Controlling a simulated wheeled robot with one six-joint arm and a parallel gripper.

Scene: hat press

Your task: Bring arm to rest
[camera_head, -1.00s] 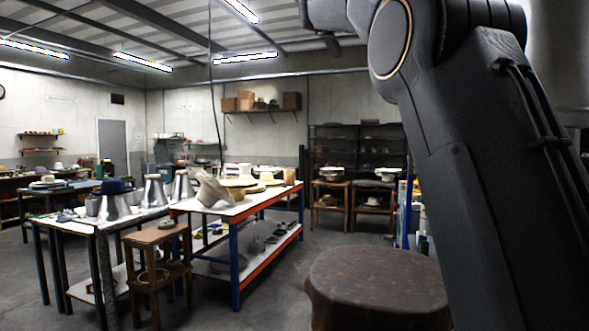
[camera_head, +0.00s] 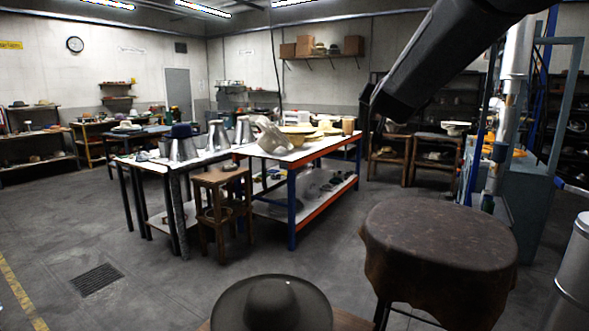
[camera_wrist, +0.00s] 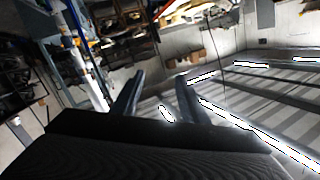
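My arm (camera_head: 455,50) crosses the upper right of the head view, raised above the floor and the furniture. The wrist view is tilted and looks toward the ceiling lights and the far wall.
A round stool with a dark leather cover (camera_head: 440,235) stands at the right front. A dark wide-brimmed hat (camera_head: 272,303) is at the bottom centre. A work table (camera_head: 300,155) and a wooden stool (camera_head: 222,178) stand beyond. Open floor (camera_head: 110,225) lies to the left.

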